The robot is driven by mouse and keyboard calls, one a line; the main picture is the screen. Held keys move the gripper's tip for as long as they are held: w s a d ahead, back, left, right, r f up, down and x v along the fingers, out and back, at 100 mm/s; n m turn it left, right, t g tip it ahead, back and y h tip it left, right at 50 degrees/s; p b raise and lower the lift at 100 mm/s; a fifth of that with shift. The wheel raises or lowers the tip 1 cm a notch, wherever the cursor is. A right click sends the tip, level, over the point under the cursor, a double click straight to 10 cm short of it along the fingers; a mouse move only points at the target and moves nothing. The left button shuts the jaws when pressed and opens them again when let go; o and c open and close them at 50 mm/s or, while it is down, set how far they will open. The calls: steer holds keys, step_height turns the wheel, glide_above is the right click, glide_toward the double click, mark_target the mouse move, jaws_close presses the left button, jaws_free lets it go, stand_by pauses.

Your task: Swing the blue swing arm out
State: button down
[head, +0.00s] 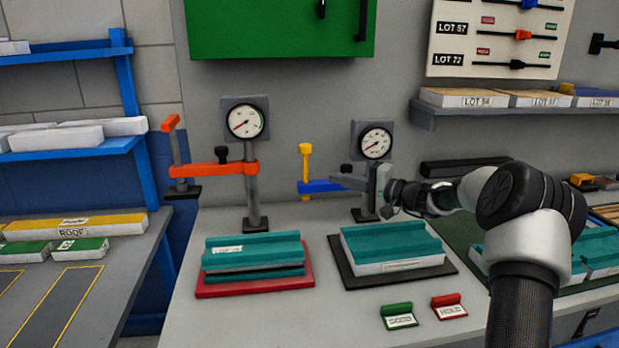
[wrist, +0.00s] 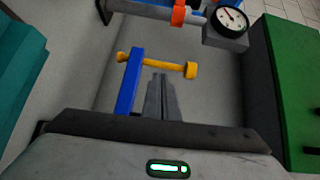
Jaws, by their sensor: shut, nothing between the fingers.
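The blue swing arm (head: 322,186) reaches left from the post under the right-hand dial gauge, with an upright yellow rod (head: 305,165) at its outer end. In the wrist view the blue arm (wrist: 129,82) stands just left of my fingers, and the yellow rod (wrist: 160,64) crosses beyond their tips. My gripper (head: 336,178) points left beside the blue arm, its two grey fingers (wrist: 160,80) together and empty. I cannot tell whether they touch the arm. My gripper hides part of the arm's inner end and post.
An orange swing arm (head: 215,169) on its own post stands to the left. Teal-topped panels lie on a red tray (head: 255,288) and a black tray (head: 430,278) in front. A dial gauge (head: 375,141) sits above my gripper. Green (head: 398,315) and red (head: 449,306) cards lie at the front.

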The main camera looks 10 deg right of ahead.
mark_target(316, 182)
steer(key=shift+w+d+f+m+t, duration=0.1)
steer(key=shift+w+d+m+t, duration=0.15)
steer(key=shift+d, duration=0.2)
steer(key=shift+w+d+f+m+t, duration=0.1)
steer(key=shift+w+d+m+t, duration=0.1)
steer(key=shift+d, duration=0.25)
steer(key=x, duration=1)
steer(key=shift+a+f+b, duration=0.1)
steer(key=shift+b, duration=0.2)
